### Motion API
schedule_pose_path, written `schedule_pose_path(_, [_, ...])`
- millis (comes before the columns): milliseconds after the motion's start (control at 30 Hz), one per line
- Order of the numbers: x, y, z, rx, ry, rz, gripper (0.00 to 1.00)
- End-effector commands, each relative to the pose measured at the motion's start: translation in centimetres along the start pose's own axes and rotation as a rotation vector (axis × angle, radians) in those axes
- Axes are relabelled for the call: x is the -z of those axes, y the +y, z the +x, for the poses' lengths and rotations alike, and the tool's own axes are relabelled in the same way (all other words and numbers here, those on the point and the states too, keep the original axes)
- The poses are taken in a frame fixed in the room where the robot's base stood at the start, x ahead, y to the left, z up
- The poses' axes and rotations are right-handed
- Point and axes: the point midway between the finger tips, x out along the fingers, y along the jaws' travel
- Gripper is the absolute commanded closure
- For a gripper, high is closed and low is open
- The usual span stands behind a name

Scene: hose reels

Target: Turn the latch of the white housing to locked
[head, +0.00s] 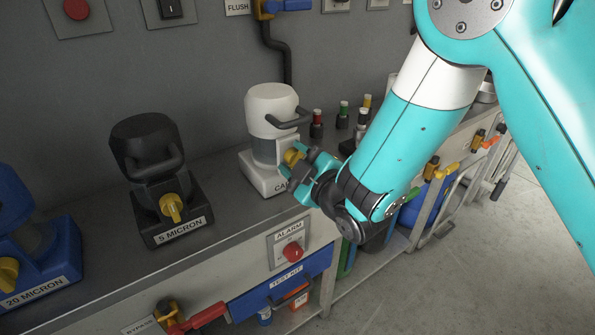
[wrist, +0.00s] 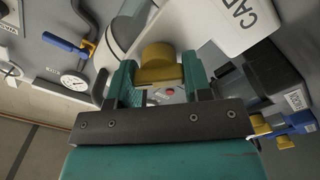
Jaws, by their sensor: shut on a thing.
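The white housing (head: 270,112) stands on the grey bench, with a dark handle at its front and a label starting "CA" on its base. Its yellow latch (head: 292,156) is on the front, partly hidden by my gripper (head: 301,169). In the wrist view the yellow latch (wrist: 158,66) sits between the two teal fingers of my gripper (wrist: 158,78), which is shut on it. A small red mark shows just below the latch there. I cannot tell from these views whether the latch is at locked.
A black housing (head: 150,160) labelled 5 MICRON and a blue housing (head: 40,245) labelled 20 MICRON stand to the left. Several small bottles (head: 342,115) stand right of the white housing. A red alarm button (head: 293,252) is on the bench front below.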

Motion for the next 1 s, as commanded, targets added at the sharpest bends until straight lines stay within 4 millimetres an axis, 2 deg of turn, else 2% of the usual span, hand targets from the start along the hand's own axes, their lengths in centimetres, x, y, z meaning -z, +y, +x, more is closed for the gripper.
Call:
schedule_pose_path(600, [-0.23,-0.3,-0.01,0.003,-0.003,-0.538,0.79])
schedule_pose_path(1000, [-0.28,-0.27,-0.01,0.002,-0.004,-0.711,0.79])
